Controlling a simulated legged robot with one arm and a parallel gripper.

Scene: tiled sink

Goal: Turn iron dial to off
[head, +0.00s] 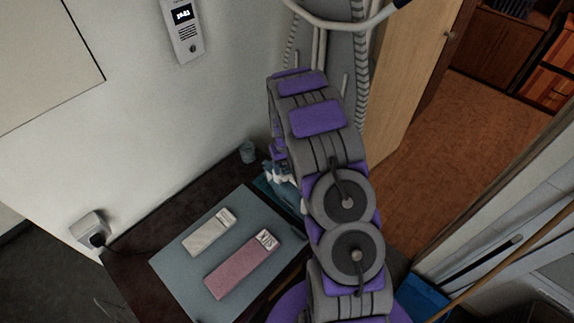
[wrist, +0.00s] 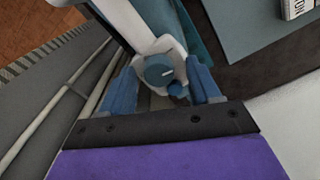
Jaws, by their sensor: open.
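The iron (wrist: 122,18) shows in the wrist view with a white handle and body and blue-grey parts. Its round blue dial (wrist: 158,70) has a small pale mark and faces the camera. My gripper (wrist: 163,74) is open, with one blue finger on each side of the dial. I cannot tell whether either finger touches it. In the head view, the iron (head: 282,178) is mostly hidden behind my arm; only white and blue parts show, and my fingers cannot be made out there.
A grey-blue mat (head: 172,268) on the dark table holds a white box (head: 210,232) and a pink box (head: 240,268). A small cup (head: 248,152) stands near the wall. A socket with a plug (head: 92,232) is at left. A wooden door (head: 405,85) stands behind my arm.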

